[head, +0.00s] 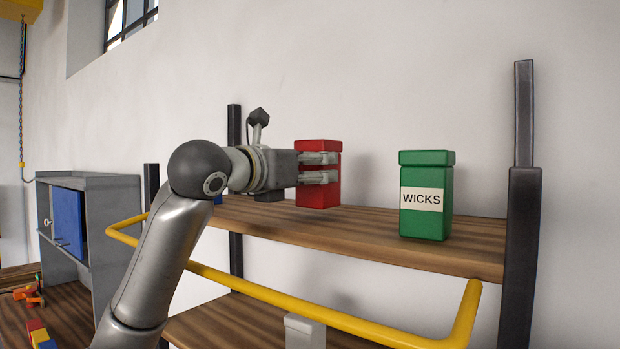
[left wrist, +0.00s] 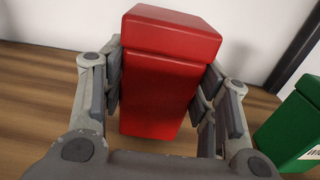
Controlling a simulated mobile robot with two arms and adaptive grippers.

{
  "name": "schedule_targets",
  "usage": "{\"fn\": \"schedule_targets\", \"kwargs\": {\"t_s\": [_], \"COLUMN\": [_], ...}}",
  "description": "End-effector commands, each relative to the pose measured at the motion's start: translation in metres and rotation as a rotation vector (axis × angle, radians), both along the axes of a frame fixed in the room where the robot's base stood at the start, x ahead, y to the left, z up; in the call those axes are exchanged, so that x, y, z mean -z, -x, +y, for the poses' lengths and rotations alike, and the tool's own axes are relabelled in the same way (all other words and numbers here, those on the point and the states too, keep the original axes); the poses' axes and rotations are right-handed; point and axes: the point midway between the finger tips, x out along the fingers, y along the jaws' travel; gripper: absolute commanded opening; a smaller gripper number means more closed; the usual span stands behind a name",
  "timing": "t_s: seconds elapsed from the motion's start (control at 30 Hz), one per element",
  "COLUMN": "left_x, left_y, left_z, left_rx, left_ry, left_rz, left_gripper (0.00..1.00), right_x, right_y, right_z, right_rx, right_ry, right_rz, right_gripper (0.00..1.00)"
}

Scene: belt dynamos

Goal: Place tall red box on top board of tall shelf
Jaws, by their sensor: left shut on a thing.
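The tall red box (head: 318,194) is upright at the top board (head: 380,231) of the tall shelf, near the wall. My left gripper (head: 322,167) is shut on its sides. In the left wrist view the red box (left wrist: 165,80) stands between the two fingers of the left gripper (left wrist: 160,95), with a finger pressed on each side. Its base appears at or just above the board; I cannot tell whether it touches. My right gripper is not in view.
A yellow rail (head: 290,306) runs along the shelf's front below the board. A grey cabinet (head: 110,215) stands at left. Black posts (head: 523,230) bound the shelf.

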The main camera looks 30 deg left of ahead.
Motion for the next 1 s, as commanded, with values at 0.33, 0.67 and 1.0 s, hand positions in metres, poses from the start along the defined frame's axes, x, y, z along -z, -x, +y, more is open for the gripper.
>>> {"fn": "schedule_targets", "kwargs": {"t_s": [0.33,0.67,1.0], "left_x": [0.017,0.022,0.022], "left_y": [0.001,0.000,0.000], "left_z": [0.000,0.000,0.000], "left_rx": [-0.001,-0.001,-0.001], "left_ry": [0.001,0.000,0.001], "left_rz": [-0.003,0.000,0.000], "left_gripper": [0.23,0.59,0.77], "right_x": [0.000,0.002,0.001], "right_y": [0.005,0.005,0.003], "right_z": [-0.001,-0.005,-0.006], "right_rx": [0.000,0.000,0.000], "right_ry": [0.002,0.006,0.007], "right_rz": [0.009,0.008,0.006], "right_gripper": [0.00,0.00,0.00]}}
